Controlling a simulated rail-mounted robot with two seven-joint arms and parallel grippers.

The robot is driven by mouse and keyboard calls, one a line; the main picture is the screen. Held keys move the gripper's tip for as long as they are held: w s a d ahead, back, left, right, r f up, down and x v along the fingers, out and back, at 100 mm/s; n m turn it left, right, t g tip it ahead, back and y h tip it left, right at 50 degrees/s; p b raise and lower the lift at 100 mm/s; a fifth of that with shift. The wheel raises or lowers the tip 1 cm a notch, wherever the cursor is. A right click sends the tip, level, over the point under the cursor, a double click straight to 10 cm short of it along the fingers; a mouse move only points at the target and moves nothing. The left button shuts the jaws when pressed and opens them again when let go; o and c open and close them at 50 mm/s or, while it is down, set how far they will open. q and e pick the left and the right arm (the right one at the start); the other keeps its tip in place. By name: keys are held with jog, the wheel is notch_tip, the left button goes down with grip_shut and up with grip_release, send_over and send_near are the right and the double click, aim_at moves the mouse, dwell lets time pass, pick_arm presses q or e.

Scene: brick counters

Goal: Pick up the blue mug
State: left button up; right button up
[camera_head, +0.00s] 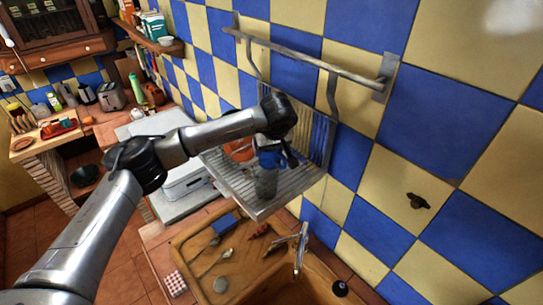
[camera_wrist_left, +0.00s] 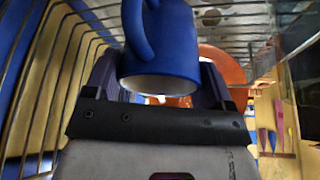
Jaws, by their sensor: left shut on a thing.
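The blue mug (camera_wrist_left: 172,45) is between the two fingers of my left gripper (camera_wrist_left: 157,82) in the left wrist view, with its handle at the upper left and a whitish end toward the camera. The left gripper is shut on the mug. In the head view the mug (camera_head: 269,158) shows as a small blue patch at the wall dish rack (camera_head: 285,199), partly hidden by my left gripper (camera_head: 281,156). I cannot tell whether the mug touches the rack. My right gripper is not in view.
An orange-red dish (camera_head: 238,149) is in the rack just left of the mug; it also shows behind the mug in the wrist view (camera_wrist_left: 226,70). A clear glass (camera_head: 266,183) stands near the rack's front. A metal rail (camera_head: 305,59) runs above. Below is a sink with a faucet (camera_head: 300,247).

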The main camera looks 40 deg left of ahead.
pick_arm(q)
jog(key=c, duration=0.4)
